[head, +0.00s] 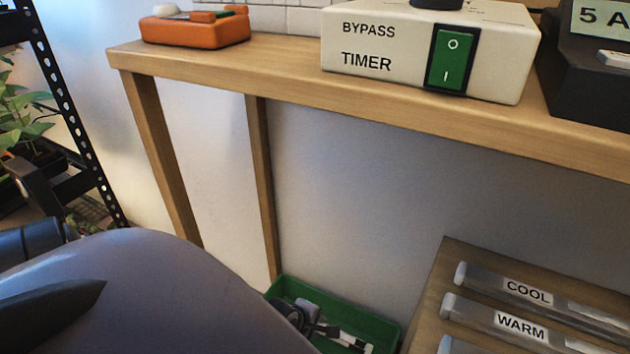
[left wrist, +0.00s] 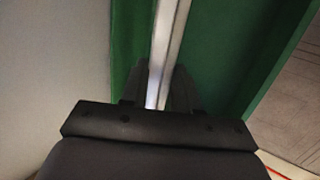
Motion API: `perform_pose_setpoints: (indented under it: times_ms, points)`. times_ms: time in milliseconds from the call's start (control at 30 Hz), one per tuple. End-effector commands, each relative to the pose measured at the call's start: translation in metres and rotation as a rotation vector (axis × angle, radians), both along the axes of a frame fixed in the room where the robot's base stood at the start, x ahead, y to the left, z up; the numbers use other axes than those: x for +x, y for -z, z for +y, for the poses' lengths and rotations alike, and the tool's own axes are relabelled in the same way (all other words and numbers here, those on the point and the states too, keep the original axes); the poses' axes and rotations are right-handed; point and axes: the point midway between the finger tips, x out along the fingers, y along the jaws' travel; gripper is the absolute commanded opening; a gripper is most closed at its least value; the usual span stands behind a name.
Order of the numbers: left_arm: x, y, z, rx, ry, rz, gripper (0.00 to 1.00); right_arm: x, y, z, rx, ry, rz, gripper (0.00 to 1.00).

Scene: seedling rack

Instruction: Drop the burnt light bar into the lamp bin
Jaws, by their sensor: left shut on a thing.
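My left gripper (left wrist: 158,82) is shut on a pale silvery light bar (left wrist: 167,35) in the left wrist view. The bar runs from between the dark fingers up past the top edge of the picture. Behind the bar is the green lamp bin (left wrist: 222,45), with its walls on both sides. In the head view the green bin (head: 375,322) stands low, below the bench, at the bottom middle. Dark and white parts show inside it; I cannot tell which are the gripper and which are contents. My right gripper is not in view.
A wooden bench (head: 295,85) carries an orange device (head: 195,29), a white bypass timer box (head: 375,50) with a green switch, and a dark box (head: 590,75). A brown board (head: 450,270) at lower right holds labelled bars (head: 495,315). A plant rack (head: 62,90) stands left.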

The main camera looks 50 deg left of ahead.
Motion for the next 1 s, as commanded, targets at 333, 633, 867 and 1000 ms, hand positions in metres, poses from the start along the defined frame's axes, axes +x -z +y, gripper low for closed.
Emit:
perform_pose_setpoints:
  times_ms: [333, 633, 867, 1000]
  points:
    - [0.000, -0.001, 0.000, 0.000, 0.000, -0.001, 0.60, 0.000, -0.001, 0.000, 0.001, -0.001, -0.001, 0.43]
    - [-0.003, -0.006, 0.000, -0.001, 0.001, 0.000, 0.60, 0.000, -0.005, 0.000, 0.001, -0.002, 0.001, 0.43]
    - [-0.018, -0.034, 0.000, -0.001, -0.002, 0.001, 0.60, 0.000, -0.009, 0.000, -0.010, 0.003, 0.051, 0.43]
    - [-0.028, -0.050, -0.001, -0.002, -0.001, 0.001, 0.60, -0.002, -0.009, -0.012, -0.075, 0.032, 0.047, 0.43]
